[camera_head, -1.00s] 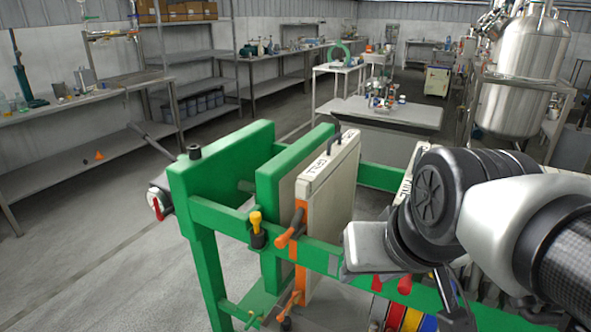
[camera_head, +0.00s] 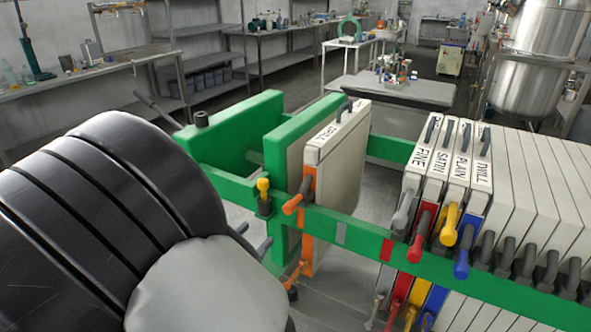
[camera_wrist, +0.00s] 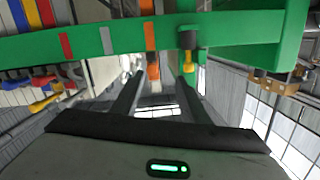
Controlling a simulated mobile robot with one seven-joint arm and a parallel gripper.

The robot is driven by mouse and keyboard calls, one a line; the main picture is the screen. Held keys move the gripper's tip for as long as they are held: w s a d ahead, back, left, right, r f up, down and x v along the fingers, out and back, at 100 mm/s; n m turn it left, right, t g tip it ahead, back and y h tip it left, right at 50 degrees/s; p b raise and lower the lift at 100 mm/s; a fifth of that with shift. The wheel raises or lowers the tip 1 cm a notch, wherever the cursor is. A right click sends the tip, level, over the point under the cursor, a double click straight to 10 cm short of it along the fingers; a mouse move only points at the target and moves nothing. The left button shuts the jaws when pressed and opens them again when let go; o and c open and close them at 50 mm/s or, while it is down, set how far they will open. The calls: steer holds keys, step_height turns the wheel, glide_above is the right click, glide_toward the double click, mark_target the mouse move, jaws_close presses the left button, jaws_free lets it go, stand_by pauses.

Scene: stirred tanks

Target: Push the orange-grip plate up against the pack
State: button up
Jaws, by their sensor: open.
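The orange-grip plate (camera_head: 338,155) is a pale upright slab with an orange edge and orange grip (camera_head: 298,198). It stands beside a green upright plate (camera_head: 290,140); whether they touch is unclear. A clear gap separates it from the pack (camera_head: 515,180) on the right, whose nearest plate reads FINE. In the wrist view my gripper (camera_wrist: 158,97) is open and empty, its two dark fingers pointing toward the rail near the orange grip (camera_wrist: 152,70). Contact cannot be told. In the head view my arm hides most of the gripper.
A green side rail (camera_head: 345,232) runs along the front, with a yellow-topped black knob (camera_head: 264,195) left of the orange grip. Red, yellow and blue grips stick out from the pack. A second green upright (camera_head: 225,135) stands further left. Benches and a steel tank (camera_head: 540,60) are behind.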

mark_target(295, 199)
steer(key=shift+h, duration=0.6)
steer(key=b+x, duration=0.1)
steer(key=x, duration=0.4)
steer(key=b+x, duration=0.1)
steer(key=x, duration=0.4)
steer(key=d+b+x, duration=0.1)
steer(key=x, duration=0.4)
steer(key=shift+d+r, duration=0.25)
steer(key=shift+r, duration=0.05)
jaws_close()
